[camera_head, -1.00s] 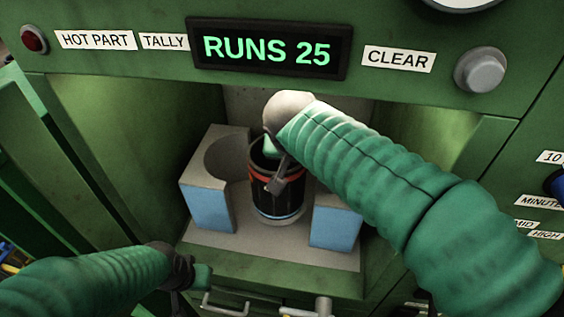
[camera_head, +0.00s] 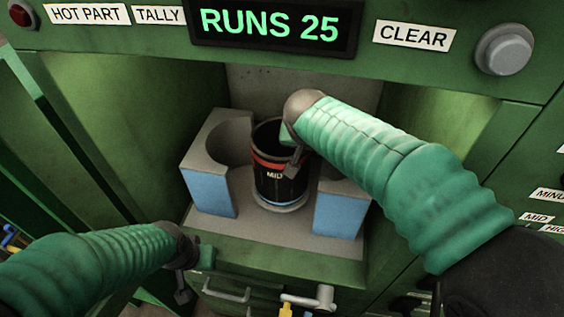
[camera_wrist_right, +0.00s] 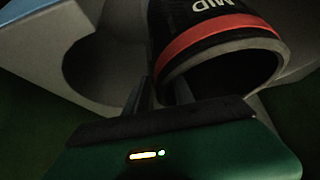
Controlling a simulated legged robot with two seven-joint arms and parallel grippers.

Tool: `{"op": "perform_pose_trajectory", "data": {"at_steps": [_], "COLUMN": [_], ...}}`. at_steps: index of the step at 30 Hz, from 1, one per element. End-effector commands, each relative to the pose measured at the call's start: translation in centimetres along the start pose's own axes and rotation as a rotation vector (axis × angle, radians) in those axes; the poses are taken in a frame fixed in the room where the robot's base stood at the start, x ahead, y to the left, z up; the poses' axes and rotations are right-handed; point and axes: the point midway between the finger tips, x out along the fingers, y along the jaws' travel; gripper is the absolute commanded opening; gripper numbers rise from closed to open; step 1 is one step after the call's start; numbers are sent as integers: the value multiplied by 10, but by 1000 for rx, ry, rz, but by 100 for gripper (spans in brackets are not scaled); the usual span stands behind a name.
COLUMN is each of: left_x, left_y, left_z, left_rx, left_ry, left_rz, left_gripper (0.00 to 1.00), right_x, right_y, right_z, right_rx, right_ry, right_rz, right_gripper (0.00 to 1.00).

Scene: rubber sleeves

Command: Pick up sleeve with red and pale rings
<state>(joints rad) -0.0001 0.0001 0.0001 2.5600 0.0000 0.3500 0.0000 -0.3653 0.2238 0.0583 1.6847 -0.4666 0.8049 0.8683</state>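The sleeve (camera_head: 267,188) is a black upright cylinder with an open top, a red ring near the top, a thin pale ring near the bottom and the word MID. It stands between grey blocks in the recess. My right gripper (camera_head: 293,168) is at its upper right rim. In the right wrist view the sleeve (camera_wrist_right: 219,37) lies just beyond my right fingers (camera_wrist_right: 162,92), which are apart near its rim. Whether they touch it is unclear. My left gripper (camera_head: 183,292) is low at the left, away from the sleeve; its finger gap is not clear.
A grey and blue block (camera_head: 209,190) with a curved cutout stands close left of the sleeve, and another (camera_head: 341,210) close right. The grey base (camera_head: 270,233) is bare in front. The green panel with the RUNS 25 display (camera_head: 270,25) overhangs the recess. A drawer handle (camera_head: 226,293) is below.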

Motion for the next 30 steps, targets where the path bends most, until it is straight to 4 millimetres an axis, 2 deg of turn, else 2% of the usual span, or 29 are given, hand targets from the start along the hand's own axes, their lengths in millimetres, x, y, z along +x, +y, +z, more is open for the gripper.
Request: {"op": "perform_pose_trajectory", "data": {"at_steps": [1,6,30], "left_x": [0,0,0], "left_y": [0,0,0], "left_z": [0,0,0], "left_rx": [0,0,0], "left_ry": [0,0,0], "left_rz": [0,0,0], "left_gripper": [0,0,0], "right_x": [0,0,1], "right_y": [0,0,0], "right_z": [0,0,0], "right_rx": [0,0,0], "right_ry": [0,-1,-3], "right_rz": [0,0,0], "right_gripper": [22,0,0]}}
